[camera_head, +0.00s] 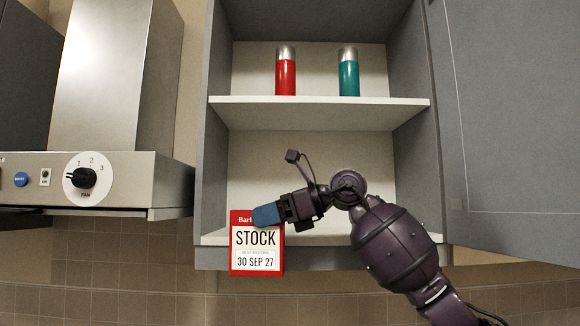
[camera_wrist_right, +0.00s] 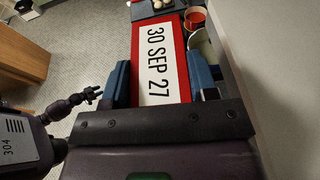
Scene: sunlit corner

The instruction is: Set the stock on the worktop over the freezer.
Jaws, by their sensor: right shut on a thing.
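The stock is a red box with a white label reading STOCK and 30 SEP 27 (camera_head: 256,252). My right gripper (camera_head: 268,215) is shut on the upper part of the box and holds it upright in front of the lower left edge of the open cupboard. In the right wrist view the box (camera_wrist_right: 160,62) sits between the two blue fingers. My left gripper seems to show small at the left of that view (camera_wrist_right: 90,96); its jaws are too small to read. I cannot make out the freezer or the worktop over it for certain.
The open wall cupboard (camera_head: 320,113) has a red canister (camera_head: 286,72) and a teal canister (camera_head: 348,72) on its upper shelf. Its door (camera_head: 510,120) stands open at right. A cooker hood (camera_head: 100,180) is at left. The wrist view shows a red bowl (camera_wrist_right: 195,18) below.

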